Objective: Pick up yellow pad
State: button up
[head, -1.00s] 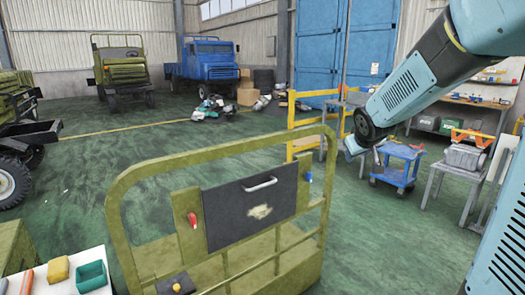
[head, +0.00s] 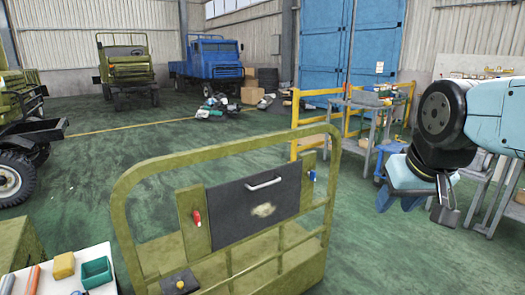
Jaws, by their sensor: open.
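A small yellow pad (head: 64,265) lies on a white tabletop (head: 47,285) at the lower left of the head view. It is beside a green open box (head: 96,272). My gripper (head: 445,214) is at the right side of the view, in the air, far from the pad. It points downward and is open, with nothing seen in it. Its fingertips are small and dark, and part of the wrist hides behind my arm.
An olive railed frame with a black panel (head: 262,195) stands in the middle, between the white tabletop and my gripper. Orange and blue tools (head: 33,278) lie left of the pad. Green floor (head: 120,170) is open behind the frame.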

aim_at(64, 265)
jog(key=z, duration=1.3)
jog(key=i, duration=0.1)
jog(key=u, duration=3.15)
jog(key=k, duration=0.9)
jog(key=u, duration=0.2)
jog(key=i, duration=0.9)
jog(key=z, duration=0.1)
